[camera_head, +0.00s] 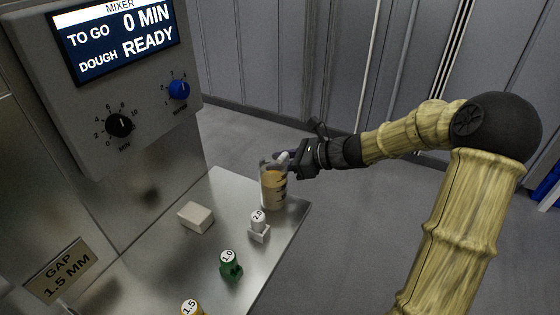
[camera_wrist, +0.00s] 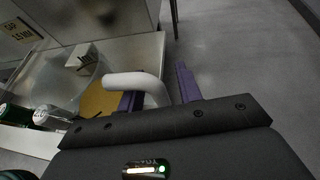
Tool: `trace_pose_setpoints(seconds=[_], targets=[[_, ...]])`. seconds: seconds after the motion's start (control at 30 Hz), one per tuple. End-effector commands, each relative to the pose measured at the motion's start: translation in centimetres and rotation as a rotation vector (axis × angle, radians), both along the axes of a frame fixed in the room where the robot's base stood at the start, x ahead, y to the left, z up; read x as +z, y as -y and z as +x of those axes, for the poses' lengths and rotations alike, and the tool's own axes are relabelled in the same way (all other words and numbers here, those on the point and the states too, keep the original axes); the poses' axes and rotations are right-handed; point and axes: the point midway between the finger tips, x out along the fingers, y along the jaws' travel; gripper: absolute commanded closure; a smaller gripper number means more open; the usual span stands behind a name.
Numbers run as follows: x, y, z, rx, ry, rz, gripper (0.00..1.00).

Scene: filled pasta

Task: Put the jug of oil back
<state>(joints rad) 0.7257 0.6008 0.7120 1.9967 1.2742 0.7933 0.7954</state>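The clear jug of amber oil (camera_head: 272,188) stands upright near the far right corner of the steel table. In the wrist view its oil (camera_wrist: 97,101) shows at the left, with its white curved handle (camera_wrist: 140,82) toward me. My gripper (camera_head: 289,158) is at the jug's handle, reaching in from the right. In the wrist view my gripper (camera_wrist: 160,92) is open: one purple finger is on the jug side of the handle and the other is outside it, with a gap showing. The jug's base is partly hidden in the wrist view.
Close in front of the jug is a white 2.0 piece (camera_head: 258,228). A green 1.0 piece (camera_head: 230,265), a yellow 1.5 piece (camera_head: 191,308) and a pale block (camera_head: 196,217) are also on the table (camera_head: 268,252). The mixer panel (camera_head: 120,75) rises at left. Open floor lies right.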

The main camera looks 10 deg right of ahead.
Motion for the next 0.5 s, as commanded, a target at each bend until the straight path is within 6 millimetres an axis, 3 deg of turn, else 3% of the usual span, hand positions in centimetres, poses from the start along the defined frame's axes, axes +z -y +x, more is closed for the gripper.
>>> trace_pose_setpoints(seconds=[0.27,0.5], targets=[[0.6,0.5,-0.2,-0.002,0.000,-0.001,0.65],[2.4,3.7,-1.5,-0.004,0.001,-0.002,0.65]])
